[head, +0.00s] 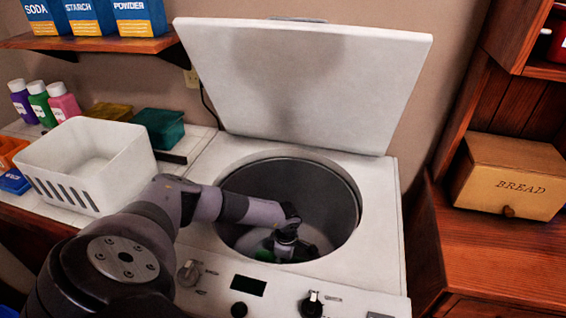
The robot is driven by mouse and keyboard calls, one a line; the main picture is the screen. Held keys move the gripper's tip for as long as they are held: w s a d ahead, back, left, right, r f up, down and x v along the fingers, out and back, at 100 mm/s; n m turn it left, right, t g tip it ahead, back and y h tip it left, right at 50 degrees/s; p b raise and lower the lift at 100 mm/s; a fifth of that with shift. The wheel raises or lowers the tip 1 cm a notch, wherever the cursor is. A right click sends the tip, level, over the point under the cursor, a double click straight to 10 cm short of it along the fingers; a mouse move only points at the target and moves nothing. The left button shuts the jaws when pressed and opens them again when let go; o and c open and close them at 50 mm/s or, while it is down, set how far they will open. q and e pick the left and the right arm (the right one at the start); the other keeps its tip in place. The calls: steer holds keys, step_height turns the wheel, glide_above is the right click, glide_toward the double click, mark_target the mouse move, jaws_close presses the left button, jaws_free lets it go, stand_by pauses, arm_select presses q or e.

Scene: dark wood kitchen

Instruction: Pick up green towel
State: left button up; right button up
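A small patch of green cloth (265,255), which looks like the green towel, shows low inside the drum (335,195) of the open top-loading washer. Most of it is hidden by my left arm and the drum's front rim. My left gripper (284,252) is down in the drum, right beside or over the green patch. Its fingers are too small and dark to tell whether they are open or shut, or touch the cloth. My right gripper is not in view.
The washer lid (310,85) stands open behind the drum. A bread box (510,175) stands on the right counter.

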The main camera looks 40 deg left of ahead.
arm_select(q)
steer(key=shift+f, duration=0.25)
steer(key=shift+c, duration=0.3)
steer(key=c, duration=1.3)
steer(key=shift+r, duration=0.1)
